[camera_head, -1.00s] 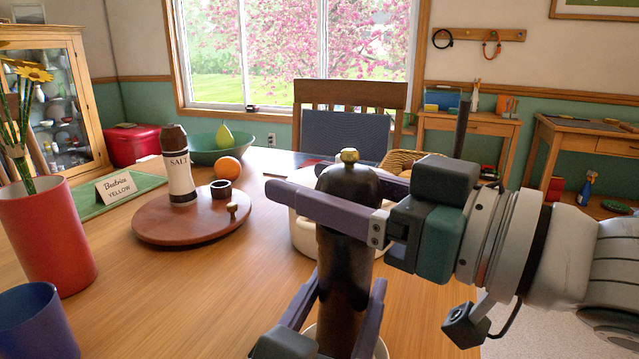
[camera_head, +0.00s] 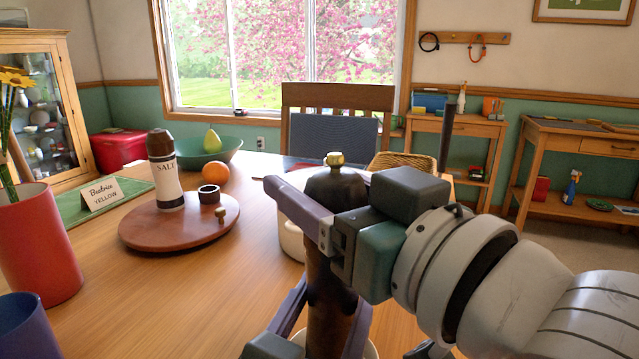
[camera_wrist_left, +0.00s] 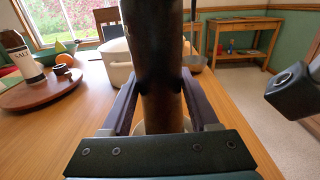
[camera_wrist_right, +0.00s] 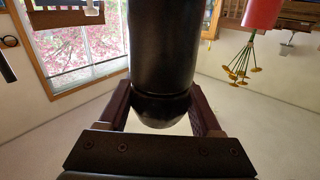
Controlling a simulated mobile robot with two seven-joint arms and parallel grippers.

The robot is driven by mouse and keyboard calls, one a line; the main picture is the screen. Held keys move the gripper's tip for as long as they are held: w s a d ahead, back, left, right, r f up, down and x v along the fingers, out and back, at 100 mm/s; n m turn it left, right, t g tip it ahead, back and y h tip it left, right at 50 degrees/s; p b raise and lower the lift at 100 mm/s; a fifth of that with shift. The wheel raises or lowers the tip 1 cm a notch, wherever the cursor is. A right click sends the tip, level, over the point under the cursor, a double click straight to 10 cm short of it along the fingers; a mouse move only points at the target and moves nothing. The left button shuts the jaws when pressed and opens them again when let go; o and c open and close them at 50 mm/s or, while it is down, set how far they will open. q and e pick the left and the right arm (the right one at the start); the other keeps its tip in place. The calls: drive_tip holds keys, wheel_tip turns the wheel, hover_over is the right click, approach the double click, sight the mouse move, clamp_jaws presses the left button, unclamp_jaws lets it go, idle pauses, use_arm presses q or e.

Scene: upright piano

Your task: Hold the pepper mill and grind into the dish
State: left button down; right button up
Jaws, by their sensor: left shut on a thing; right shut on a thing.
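The dark brown pepper mill (camera_head: 328,275) with a brass knob on top stands upright in the head view. My right gripper (camera_head: 318,205) is shut on the mill's top part from the right. My left gripper (camera_head: 325,325) is shut on its lower body. The mill's body also fills the middle of the left wrist view (camera_wrist_left: 158,70), between my left fingers. The right wrist view shows the mill's dark head (camera_wrist_right: 163,60) between my right fingers. A pale dish (camera_head: 371,350) lies below the mill, mostly hidden by it and my left gripper.
A white pot (camera_head: 290,235) stands behind the mill. A red vase (camera_head: 38,250) and blue cup (camera_head: 25,325) are at left. Table between is clear.

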drive_tip(key=shift+r, duration=0.1)
drive_tip(key=o, duration=1.4)
drive_tip(key=v, duration=1.2)
